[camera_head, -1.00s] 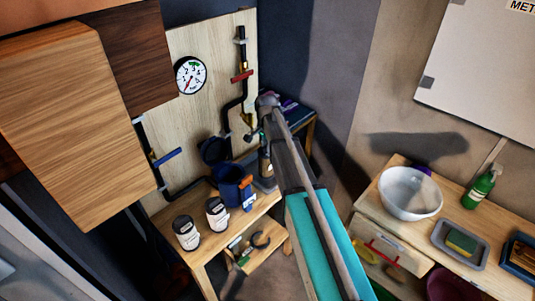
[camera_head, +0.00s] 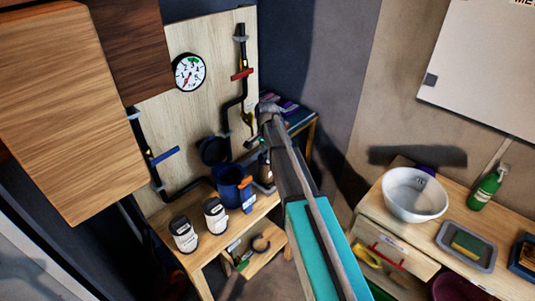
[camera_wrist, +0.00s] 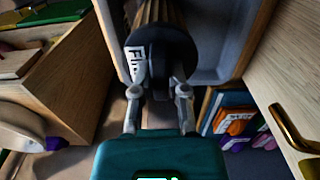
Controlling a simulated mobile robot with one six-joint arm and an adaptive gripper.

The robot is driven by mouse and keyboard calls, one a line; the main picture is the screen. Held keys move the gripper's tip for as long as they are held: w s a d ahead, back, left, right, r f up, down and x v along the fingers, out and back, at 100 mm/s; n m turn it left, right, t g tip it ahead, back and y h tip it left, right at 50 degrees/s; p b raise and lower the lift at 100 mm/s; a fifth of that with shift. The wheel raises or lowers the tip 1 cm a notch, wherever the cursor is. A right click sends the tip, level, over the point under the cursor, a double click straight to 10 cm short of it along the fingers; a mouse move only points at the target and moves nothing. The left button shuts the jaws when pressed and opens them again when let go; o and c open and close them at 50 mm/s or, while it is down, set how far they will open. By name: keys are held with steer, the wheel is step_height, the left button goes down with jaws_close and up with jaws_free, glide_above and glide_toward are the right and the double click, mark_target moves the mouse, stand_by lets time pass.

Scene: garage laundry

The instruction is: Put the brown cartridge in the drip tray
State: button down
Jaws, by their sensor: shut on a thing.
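The brown cartridge (camera_wrist: 152,12) has a pleated body and a dark end cap with a white label partly reading "Fil". My gripper (camera_wrist: 158,92) is shut on this capped end in the wrist view. The grey drip tray (camera_wrist: 211,45) lies behind and around the cartridge's far part. I cannot tell whether the cartridge touches its floor. In the head view the brown cartridge (camera_head: 264,168) shows beside my arm, over the bench end where the drip tray (camera_head: 264,188) is partly visible. My arm hides the gripper there.
A blue housing (camera_head: 230,184), a blue item with an orange top (camera_head: 247,195) and two labelled jars (camera_head: 183,235) stand left of the cartridge on the bench. Black pipes and a gauge (camera_head: 189,71) are on the board behind. A counter with a white bowl (camera_head: 414,194) stands right.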

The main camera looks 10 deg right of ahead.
steer(key=c, duration=0.6)
jaws_free()
steer(key=shift+c, duration=0.2)
steer(key=shift+r, duration=0.1)
step_height(320, 180, up, 12)
steer(key=p, duration=1.2)
steer(key=shift+s, duration=0.1)
steer(key=s+d+n, duration=0.1)
steer(key=s+n, duration=0.9)
steer(key=s, duration=1.6)
steer(key=shift+s+d+n, duration=0.15)
steer(key=shift+d+n, duration=0.2)
steer(key=shift+n, duration=0.05)
